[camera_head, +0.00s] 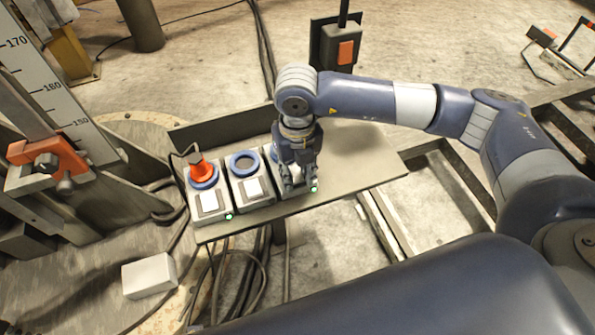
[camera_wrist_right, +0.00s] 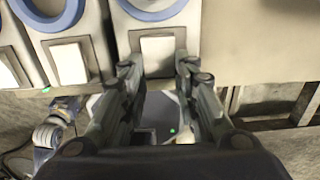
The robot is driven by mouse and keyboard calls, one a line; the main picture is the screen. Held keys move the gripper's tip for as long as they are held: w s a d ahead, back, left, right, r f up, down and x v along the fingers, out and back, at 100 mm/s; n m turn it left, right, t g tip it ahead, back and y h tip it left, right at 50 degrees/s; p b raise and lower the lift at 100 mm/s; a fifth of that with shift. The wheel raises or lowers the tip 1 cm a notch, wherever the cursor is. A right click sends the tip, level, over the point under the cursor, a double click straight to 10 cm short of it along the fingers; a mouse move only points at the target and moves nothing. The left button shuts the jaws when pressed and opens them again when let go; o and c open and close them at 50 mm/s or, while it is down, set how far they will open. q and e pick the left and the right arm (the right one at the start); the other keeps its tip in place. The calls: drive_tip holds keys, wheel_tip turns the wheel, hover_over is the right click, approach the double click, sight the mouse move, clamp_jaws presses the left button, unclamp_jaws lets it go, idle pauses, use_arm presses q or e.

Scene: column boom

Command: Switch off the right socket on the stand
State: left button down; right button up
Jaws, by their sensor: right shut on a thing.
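The stand (camera_head: 350,165) is a grey panel bearing three sockets in a row. The right socket (camera_head: 297,187) is mostly hidden under my right gripper (camera_head: 298,188). In the right wrist view its white switch (camera_wrist_right: 158,54) shows between the two fingertips (camera_wrist_right: 156,70), which are apart, one on each side. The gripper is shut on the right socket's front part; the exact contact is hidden. My left gripper is not in view.
The middle socket (camera_head: 241,163) has an empty blue ring. The left socket (camera_head: 208,206) holds an orange plug (camera_head: 202,169) and shows a green light. Cables hang below and behind the stand. A white box (camera_head: 149,276) lies at lower left. The panel right of the gripper is clear.

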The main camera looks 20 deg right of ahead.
sight(291, 166)
drive_tip(key=shift+w, duration=0.1)
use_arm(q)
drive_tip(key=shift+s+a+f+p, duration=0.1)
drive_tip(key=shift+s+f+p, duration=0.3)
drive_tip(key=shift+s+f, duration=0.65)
use_arm(e)
drive_tip(key=shift+w+r+g, duration=0.1)
drive_tip(key=shift+w+g, duration=0.05)
drive_tip(key=shift+g, duration=0.6)
drive_tip(key=shift+w+r+g, duration=0.1)
drive_tip(key=shift+w+g, duration=0.05)
drive_tip(key=shift+g, duration=0.6)
drive_tip(key=o, duration=1.1)
drive_tip(key=shift+c, duration=0.2)
drive_tip(key=v, duration=1.2)
drive_tip(key=shift+a, duration=0.1)
